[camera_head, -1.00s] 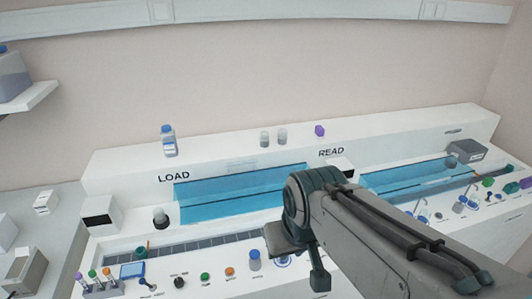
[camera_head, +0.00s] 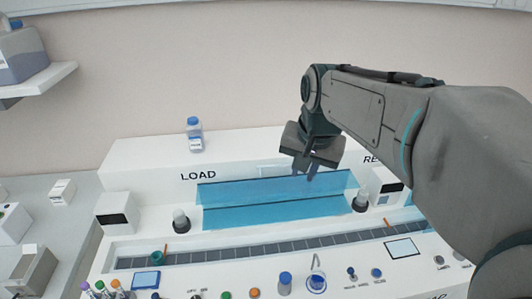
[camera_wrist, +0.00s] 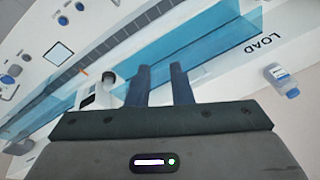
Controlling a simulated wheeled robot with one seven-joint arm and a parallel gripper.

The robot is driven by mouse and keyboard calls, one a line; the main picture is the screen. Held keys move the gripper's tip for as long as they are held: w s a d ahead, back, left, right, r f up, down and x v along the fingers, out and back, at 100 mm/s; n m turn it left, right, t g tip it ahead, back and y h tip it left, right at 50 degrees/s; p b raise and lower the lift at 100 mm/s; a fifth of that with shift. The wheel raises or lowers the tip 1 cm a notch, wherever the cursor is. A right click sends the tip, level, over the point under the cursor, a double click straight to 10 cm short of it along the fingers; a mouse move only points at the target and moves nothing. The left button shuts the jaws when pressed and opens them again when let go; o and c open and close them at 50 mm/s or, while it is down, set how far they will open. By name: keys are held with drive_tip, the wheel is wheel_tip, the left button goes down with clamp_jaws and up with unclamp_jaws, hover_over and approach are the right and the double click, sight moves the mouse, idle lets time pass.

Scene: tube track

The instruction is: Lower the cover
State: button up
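The cover (camera_head: 240,193) is a clear blue panel on the white machine, below the word LOAD. Its upper part looks tilted up against the back, and a second blue strip (camera_head: 270,214) shows below it. My gripper (camera_head: 305,177) hangs over the cover's upper edge, right of its middle. In the wrist view, the two dark fingers of my gripper (camera_wrist: 162,82) stand apart with a narrow gap, and nothing clearly shows held between them. The blue cover (camera_wrist: 215,40) passes beyond the fingertips; contact cannot be told.
A blue-capped bottle (camera_head: 194,134) stands on the machine's top, left of my gripper. Dark round posts (camera_head: 181,221) flank the cover. A grey segmented track (camera_head: 260,246) with small orange-marked parts runs in front. A tube rack, knobs and a screen (camera_head: 146,281) line the front.

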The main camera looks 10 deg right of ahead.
drive_tip(key=w+d+f+m+b, duration=0.15)
drive_tip(key=w+m+b, duration=0.35)
drive_tip(key=w, duration=0.9)
drive_tip(key=m+g+b, duration=0.1)
drive_tip(key=m+b, duration=0.3)
drive_tip(key=m, duration=0.4)
approach(275, 166)
drive_tip(key=f, duration=0.2)
drive_tip(key=w+f+b, duration=0.1)
drive_tip(key=f, duration=0.2)
drive_tip(key=w+f, duration=0.1)
drive_tip(key=f, duration=0.1)
drive_tip(key=shift+a+f, duration=0.1)
drive_tip(key=shift+f, duration=0.1)
drive_tip(key=shift+s, duration=0.1)
clamp_jaws()
